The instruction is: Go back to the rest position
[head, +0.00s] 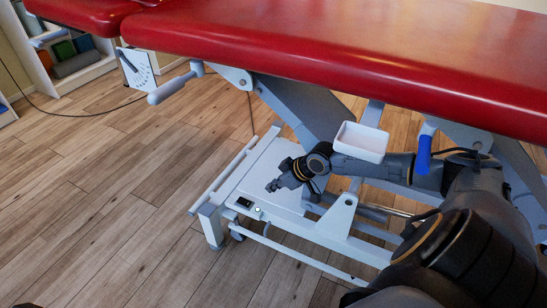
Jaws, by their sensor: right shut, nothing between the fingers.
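My right gripper (276,185) is shut and empty. It hangs over the white base frame (272,170) of the treatment table, below the red padded top (340,50). My right arm comes in from the lower right and reaches across under the table's edge. I cannot tell whether the gripper touches the base. My left gripper is not in view.
A white tray (361,142) sits beside my right forearm under the table top. A blue-gripped lever (424,155) hangs close to the arm. Another handle (170,87) juts out at the left. Shelves (65,50) stand at the back left. The wooden floor (90,200) at left is clear.

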